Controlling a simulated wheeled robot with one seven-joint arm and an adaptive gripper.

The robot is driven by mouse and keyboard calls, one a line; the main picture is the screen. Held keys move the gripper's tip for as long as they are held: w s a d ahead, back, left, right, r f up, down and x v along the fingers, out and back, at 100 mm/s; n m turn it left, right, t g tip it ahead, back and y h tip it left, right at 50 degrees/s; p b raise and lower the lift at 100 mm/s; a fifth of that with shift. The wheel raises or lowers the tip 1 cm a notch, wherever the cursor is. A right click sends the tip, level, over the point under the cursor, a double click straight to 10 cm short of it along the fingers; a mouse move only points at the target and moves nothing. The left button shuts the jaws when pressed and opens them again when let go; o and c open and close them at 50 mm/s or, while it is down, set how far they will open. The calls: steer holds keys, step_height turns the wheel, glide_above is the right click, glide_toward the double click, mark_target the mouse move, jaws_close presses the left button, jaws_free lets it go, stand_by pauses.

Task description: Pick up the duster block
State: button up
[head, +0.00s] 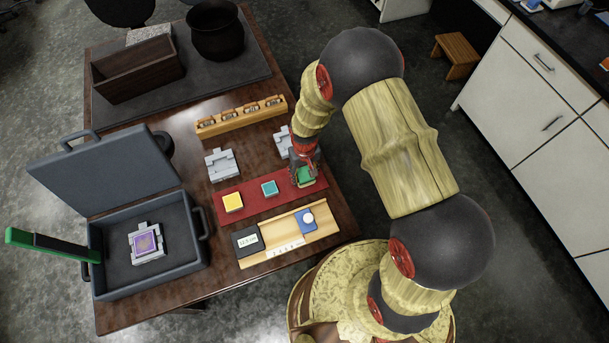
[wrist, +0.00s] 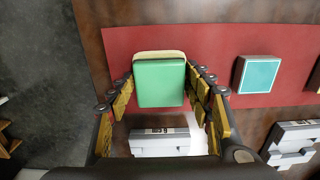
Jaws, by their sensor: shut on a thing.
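The duster block looks to be the green block (wrist: 160,83) with a cream layer along its far edge. It is between the fingers of my gripper (wrist: 161,92) in the wrist view, and the fingers are shut on its sides. In the head view my gripper (head: 303,166) is over the right end of the red mat (head: 251,211), with the green block (head: 306,176) partly hidden under it. I cannot tell whether the block touches the mat. A teal block (head: 269,188) and a yellow block (head: 232,202) lie on the mat to its left.
Grey-white fixtures (head: 221,164) stand behind the mat. A wooden tray (head: 270,259) lies in front of it. An open grey case (head: 104,278) holds a block with a purple top (head: 147,242). A wooden rack (head: 241,117) and a dark pot (head: 216,32) are farther back.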

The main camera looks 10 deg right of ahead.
mark_target(305, 173)
steer(key=shift+c, duration=0.9)
steer(key=shift+r, duration=0.1)
steer(key=shift+r, duration=0.5)
step_height(305, 173, up, 2)
steer(key=shift+r+p, duration=0.25)
steer(key=shift+p, duration=0.25)
steer(key=s+a+r+p, duration=0.1)
steer(key=s+r+p, duration=0.1)
steer(key=s+r, duration=0.7)
steer(key=shift+s+a+r, duration=0.15)
steer(key=shift+s+a, duration=0.15)
steer(key=shift+s, duration=2.15)
